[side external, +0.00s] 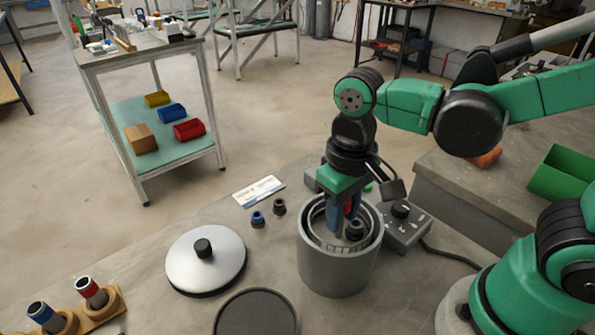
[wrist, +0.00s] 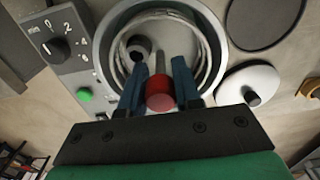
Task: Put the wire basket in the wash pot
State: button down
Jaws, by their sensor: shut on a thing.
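The wash pot (side external: 336,268) is a grey metal cylinder on the bench; its rim surrounds the basket in the wrist view (wrist: 222,62). The wire basket (wrist: 207,60) shows as thin wire rings inside the pot. A red grip on an upright rod (wrist: 160,95) rises from it. A dark ring-shaped part (wrist: 138,47) is inside the basket. My gripper (side external: 343,212) points down into the pot mouth, its blue fingers shut on the red grip, as the wrist view also shows (wrist: 158,84). The basket's bottom is hidden, so I cannot tell whether it rests on the pot floor.
A control box with a knob (side external: 404,222) stands close right of the pot. A silver lid with a black knob (side external: 207,258) and a dark round pad (side external: 255,315) lie left and in front. Two small collars (side external: 258,219) and a label card (side external: 259,190) lie behind.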

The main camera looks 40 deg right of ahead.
aim_at(339, 237)
jog(key=shift+f, duration=2.6)
jog(key=c, duration=0.5)
grip_release()
jog(key=shift+c, duration=0.2)
jog(key=c, duration=0.3)
jog(key=shift+r, duration=0.7)
